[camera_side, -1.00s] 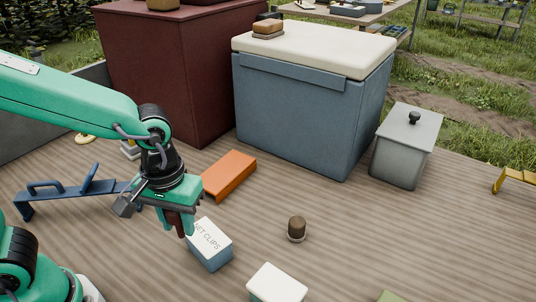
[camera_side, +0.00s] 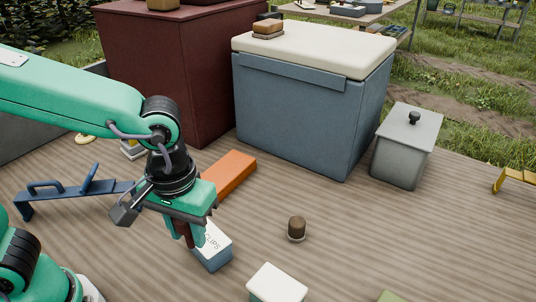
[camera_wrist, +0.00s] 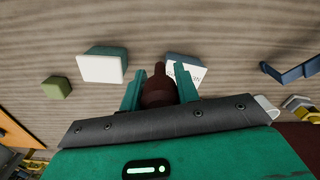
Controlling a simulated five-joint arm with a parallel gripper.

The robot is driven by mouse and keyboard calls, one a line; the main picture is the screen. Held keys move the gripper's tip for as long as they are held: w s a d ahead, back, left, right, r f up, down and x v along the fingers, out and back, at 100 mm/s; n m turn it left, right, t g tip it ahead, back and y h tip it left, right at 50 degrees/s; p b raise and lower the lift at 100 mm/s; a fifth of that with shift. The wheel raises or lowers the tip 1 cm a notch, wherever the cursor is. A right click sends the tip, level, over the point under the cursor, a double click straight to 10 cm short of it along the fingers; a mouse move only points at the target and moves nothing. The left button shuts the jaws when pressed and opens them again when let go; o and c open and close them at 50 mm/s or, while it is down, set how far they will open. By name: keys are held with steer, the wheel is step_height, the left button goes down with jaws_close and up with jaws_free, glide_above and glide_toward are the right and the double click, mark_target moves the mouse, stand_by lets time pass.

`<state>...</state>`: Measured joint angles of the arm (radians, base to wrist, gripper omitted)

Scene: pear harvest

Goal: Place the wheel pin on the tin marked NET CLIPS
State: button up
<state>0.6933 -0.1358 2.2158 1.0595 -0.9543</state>
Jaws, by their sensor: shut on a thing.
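The tin marked NET CLIPS (camera_side: 216,252) is a blue box with a white lettered top, standing on the wooden deck. It also shows in the wrist view (camera_wrist: 194,73), partly hidden by my finger and the pin. My gripper (camera_side: 189,240) points down, just left of the tin in the side view and covering part of its top. It is shut on the dark red-brown wheel pin (camera_wrist: 158,88), whose narrow end sticks out beyond the fingers. Whether the pin touches the tin cannot be told.
A second white-topped tin (camera_side: 276,284) stands nearer the front. A brown-topped cylinder (camera_side: 297,228) stands to the right. An orange block (camera_side: 231,175) lies behind, and a blue stand (camera_side: 70,189) is at left. A large cool box (camera_side: 300,115) fills the back.

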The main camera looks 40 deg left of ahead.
steer(key=w+a+f, duration=0.4)
steer(key=w, duration=0.1)
steer(key=w+a+f, duration=0.2)
steer(key=w, duration=0.1)
steer(key=shift+w+a+f, duration=0.1)
steer(key=shift+w+a, duration=0.05)
steer(key=shift+f, duration=2)
steer(key=shift+f, duration=0.15)
steer(key=o, duration=1)
step_height(320, 180, up, 12)
steer(key=shift+r, duration=0.2)
